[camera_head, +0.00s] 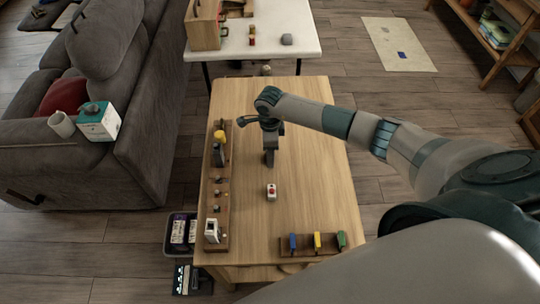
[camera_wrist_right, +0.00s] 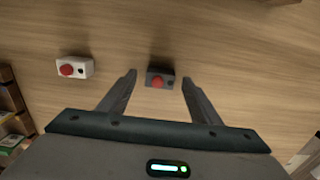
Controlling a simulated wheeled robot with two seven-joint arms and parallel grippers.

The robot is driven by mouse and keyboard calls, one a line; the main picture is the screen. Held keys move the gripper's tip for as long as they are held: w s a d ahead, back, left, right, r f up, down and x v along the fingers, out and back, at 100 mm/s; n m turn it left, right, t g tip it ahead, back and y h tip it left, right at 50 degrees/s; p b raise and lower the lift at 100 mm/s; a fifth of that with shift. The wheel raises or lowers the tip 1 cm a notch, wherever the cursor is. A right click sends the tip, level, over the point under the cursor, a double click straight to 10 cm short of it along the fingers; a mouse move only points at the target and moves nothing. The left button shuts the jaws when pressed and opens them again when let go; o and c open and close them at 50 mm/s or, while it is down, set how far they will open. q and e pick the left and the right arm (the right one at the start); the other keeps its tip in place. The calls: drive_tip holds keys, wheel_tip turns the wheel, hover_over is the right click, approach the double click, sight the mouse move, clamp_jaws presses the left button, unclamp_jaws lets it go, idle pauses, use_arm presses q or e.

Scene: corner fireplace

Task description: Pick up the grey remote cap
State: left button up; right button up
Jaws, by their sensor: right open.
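A small dark grey block with a red button, which looks like the grey remote cap (camera_wrist_right: 162,73), lies on the wooden table in the right wrist view. My right gripper (camera_wrist_right: 159,80) is open, with its two fingers on either side of the grey block in that picture. I cannot tell how high the fingertips are above it. In the head view my right gripper (camera_head: 269,158) points down over the middle of the table, and I cannot make out the grey block there. My left gripper is not in view.
A white block with a red button (camera_head: 271,191) lies nearby; it also shows in the wrist view (camera_wrist_right: 83,67). A wooden rack (camera_head: 219,241) lines the table's left edge, another with coloured pieces (camera_head: 328,251) the front. The table's right side (camera_head: 325,190) is clear.

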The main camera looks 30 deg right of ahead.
drive_tip(key=c, duration=1)
drive_tip(key=shift+c, duration=0.2)
drive_tip(key=shift+r, duration=0.1)
